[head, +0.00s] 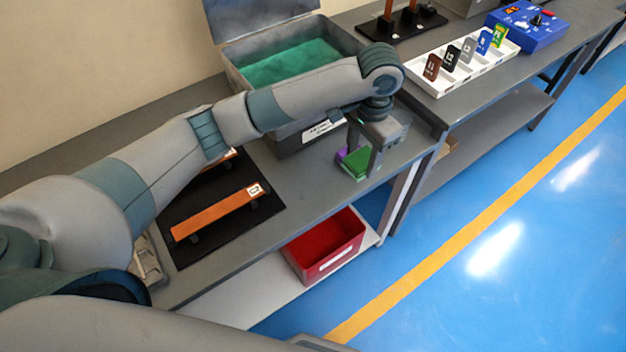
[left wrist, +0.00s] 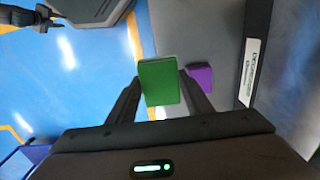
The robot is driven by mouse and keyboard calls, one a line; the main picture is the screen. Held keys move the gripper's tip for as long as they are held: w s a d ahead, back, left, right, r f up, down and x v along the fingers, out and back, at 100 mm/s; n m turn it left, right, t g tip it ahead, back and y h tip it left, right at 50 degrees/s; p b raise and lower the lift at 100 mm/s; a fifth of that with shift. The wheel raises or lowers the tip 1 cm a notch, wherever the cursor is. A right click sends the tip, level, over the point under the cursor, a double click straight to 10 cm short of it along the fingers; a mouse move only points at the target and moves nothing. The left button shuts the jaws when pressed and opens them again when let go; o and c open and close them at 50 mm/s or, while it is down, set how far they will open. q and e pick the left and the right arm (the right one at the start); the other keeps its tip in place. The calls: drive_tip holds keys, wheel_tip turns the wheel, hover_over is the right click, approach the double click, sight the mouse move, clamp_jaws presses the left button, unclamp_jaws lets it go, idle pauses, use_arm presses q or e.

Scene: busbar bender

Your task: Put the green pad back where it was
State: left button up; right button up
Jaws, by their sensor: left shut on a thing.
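The green pad (left wrist: 159,82) is between the fingers of my left gripper (left wrist: 158,95), which is shut on it. In the head view the left gripper (head: 362,150) points down over the right end of the near bench, and the green pad (head: 356,165) shows low between its fingers. A purple pad (head: 342,153) is just left of it, partly hidden by the gripper; it also shows in the left wrist view (left wrist: 201,79), apart from the green pad. What looks like my right gripper (left wrist: 25,18) is at the top left of the left wrist view, too small to read.
An open grey bin (head: 330,30) with green contents stands behind my left gripper. A black mat (head: 222,232) with copper bars lies to the left. A red bin (head: 325,247) is on the shelf below. A white tray (head: 470,80) of coloured tags and a blue box (head: 540,32) are at right.

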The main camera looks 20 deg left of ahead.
use_arm(q)
drive_tip(key=shift+a+f, duration=0.1)
drive_tip(key=shift+a, duration=0.1)
drive_tip(key=p, duration=0.4)
hover_over(312, 182)
wheel_tip(312, 182, down, 7)
drive_tip(key=shift+d+r, duration=0.1)
drive_tip(key=shift+r, duration=0.05)
drive_tip(key=shift+f, duration=0.2)
wheel_tip(312, 182, down, 3)
drive_tip(key=shift+r+p, duration=0.15)
drive_tip(key=shift+p, duration=0.55)
drive_tip(key=shift+f, duration=0.55)
drive_tip(key=shift+f, duration=0.1)
drive_tip(key=o, duration=1)
